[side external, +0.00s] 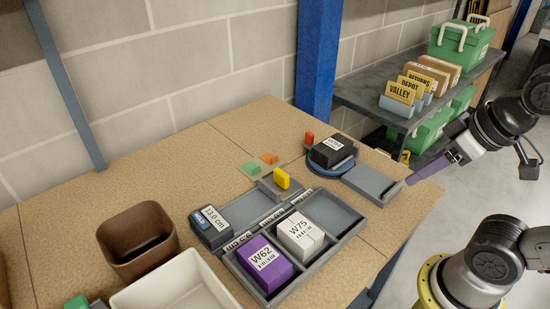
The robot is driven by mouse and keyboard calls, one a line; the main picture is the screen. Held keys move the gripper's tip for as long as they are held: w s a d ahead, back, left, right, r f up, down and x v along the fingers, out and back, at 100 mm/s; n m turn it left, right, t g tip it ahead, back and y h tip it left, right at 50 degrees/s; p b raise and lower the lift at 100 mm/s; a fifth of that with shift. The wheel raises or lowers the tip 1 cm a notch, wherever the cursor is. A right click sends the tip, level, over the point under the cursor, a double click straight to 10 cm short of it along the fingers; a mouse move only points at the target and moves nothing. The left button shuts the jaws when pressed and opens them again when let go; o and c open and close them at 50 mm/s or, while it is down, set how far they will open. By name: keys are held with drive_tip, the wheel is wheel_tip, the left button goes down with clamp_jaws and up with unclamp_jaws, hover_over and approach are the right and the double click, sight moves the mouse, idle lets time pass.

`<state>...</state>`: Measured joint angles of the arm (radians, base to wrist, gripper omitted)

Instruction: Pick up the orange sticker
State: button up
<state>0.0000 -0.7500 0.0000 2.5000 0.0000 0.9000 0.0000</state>
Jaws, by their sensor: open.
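The orange sticker (269,158) appears as a small orange piece on a beige card (264,167) near the back of the table, beside a green piece (251,168). My gripper (414,172) is at the right, over the table's right edge, well away from the orange sticker. A purple finger points down and left from it. The gripper is open, and I see nothing clearly held. The second finger is hard to make out.
A grey divided tray (346,236) holds purple and white boxes. A yellow piece (281,178) on a grey block stands just in front of the card. A black box (332,152) sits on a blue round base. Brown (137,243) and white bins stand front left.

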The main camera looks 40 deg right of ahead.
drive_tip(key=shift+c, duration=0.3)
drive_tip(key=shift+c, duration=0.5)
